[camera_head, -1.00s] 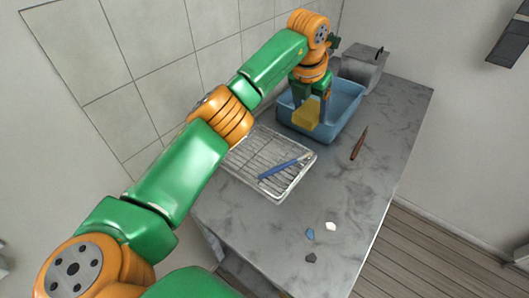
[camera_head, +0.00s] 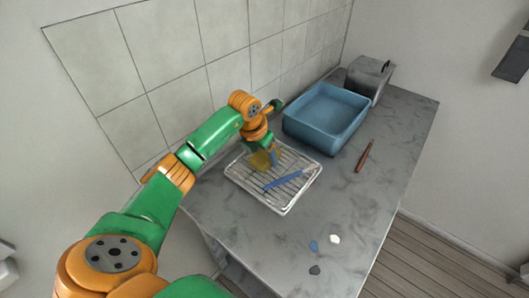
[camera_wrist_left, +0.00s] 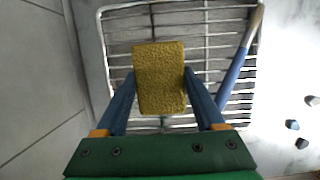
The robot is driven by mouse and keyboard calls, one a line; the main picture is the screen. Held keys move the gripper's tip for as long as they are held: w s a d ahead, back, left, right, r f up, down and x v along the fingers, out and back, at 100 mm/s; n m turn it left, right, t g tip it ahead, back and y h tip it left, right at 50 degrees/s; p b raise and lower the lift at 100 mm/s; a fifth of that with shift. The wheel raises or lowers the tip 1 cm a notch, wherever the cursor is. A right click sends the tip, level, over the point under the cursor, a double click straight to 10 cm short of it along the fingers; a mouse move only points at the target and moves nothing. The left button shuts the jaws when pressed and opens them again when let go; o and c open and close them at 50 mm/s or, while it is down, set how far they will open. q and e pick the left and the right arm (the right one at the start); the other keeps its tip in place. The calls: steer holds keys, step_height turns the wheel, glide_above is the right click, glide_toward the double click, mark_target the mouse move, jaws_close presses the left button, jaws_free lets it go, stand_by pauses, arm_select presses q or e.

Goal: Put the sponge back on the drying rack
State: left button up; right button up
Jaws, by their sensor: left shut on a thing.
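A yellow sponge (camera_wrist_left: 160,78) sits between the two blue fingers of my left gripper (camera_wrist_left: 160,80) in the left wrist view. The gripper is shut on it. In the head view my left gripper (camera_head: 268,158) and the sponge (camera_head: 259,160) are over the back part of the drying rack (camera_head: 274,203). The wire rack (camera_wrist_left: 190,22) lies behind the sponge in the left wrist view. I cannot tell whether the sponge touches the wires. My right gripper is not in view.
A blue-handled brush (camera_head: 284,180) lies across the rack's right side. A blue basin (camera_head: 325,118) stands beyond the rack, with a grey box (camera_head: 368,77) behind it. A brown stick-like tool (camera_head: 364,155) and several small chips (camera_head: 334,239) lie on the grey counter (camera_head: 265,240).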

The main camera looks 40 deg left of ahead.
arm_select(q)
steer(key=shift+f, duration=0.15)
steer(key=o, duration=1.3)
steer(key=shift+r, duration=0.3)
steer(key=b+v, duration=0.1)
steer(key=v, duration=1)
steer(key=shift+s+r, duration=0.15)
steer(key=shift+r, duration=0.2)
